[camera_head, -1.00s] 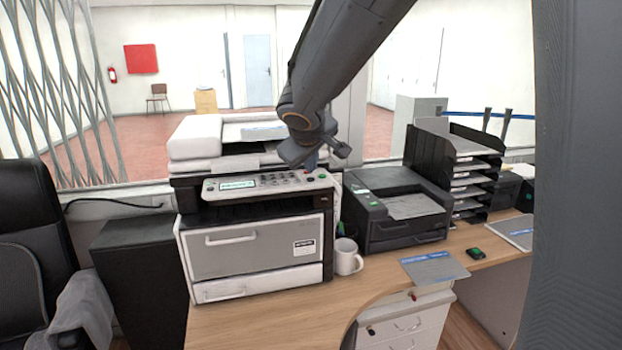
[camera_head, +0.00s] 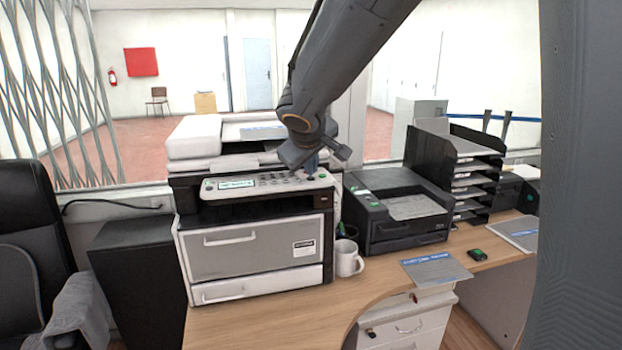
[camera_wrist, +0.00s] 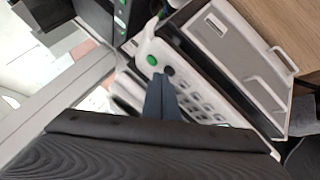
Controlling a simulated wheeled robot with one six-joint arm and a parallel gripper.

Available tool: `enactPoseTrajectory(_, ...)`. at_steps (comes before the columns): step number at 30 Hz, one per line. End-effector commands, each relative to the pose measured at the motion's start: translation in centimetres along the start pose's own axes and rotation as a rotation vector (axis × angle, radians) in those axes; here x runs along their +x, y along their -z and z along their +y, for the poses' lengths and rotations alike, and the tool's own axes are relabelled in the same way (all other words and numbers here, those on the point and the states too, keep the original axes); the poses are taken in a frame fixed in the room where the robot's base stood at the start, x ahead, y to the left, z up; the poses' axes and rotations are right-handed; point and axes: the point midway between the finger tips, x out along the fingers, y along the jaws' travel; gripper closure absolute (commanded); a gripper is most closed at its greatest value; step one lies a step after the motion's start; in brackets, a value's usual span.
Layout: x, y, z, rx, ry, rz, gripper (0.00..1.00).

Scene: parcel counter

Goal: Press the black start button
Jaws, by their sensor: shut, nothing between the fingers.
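The printer (camera_head: 255,290) has a light control panel (camera_head: 209,193) with a lit display and rows of buttons. In the wrist view, a black button (camera_wrist: 168,71) sits on the panel (camera_wrist: 195,80) beside a larger green button (camera_wrist: 153,60). My gripper (camera_wrist: 160,78) is shut and empty, its dark fingers pointing at the panel with the tips just short of the black button in the picture. I cannot tell whether they touch it. In the head view my gripper (camera_head: 312,168) is over the panel's right end, and the black button is not clearly visible there.
A white mug (camera_head: 348,262) stands right of the printer. Beyond it are a black printer (camera_head: 400,230) and a black paper rack (camera_head: 445,170). A blue-headed sheet (camera_head: 435,270) lies on the wooden desk (camera_head: 260,325), which is clear in front of the printer.

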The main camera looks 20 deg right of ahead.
Motion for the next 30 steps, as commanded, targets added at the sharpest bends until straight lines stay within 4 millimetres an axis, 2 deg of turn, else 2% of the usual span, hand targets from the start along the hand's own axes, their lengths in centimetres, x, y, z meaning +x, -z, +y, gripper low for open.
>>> enactPoseTrajectory(21,0.25,-0.19,-0.18,-0.001,0.000,0.000,1.00)
enactPoseTrajectory(30,-0.56,0.38,0.40,0.001,0.000,0.000,1.00)
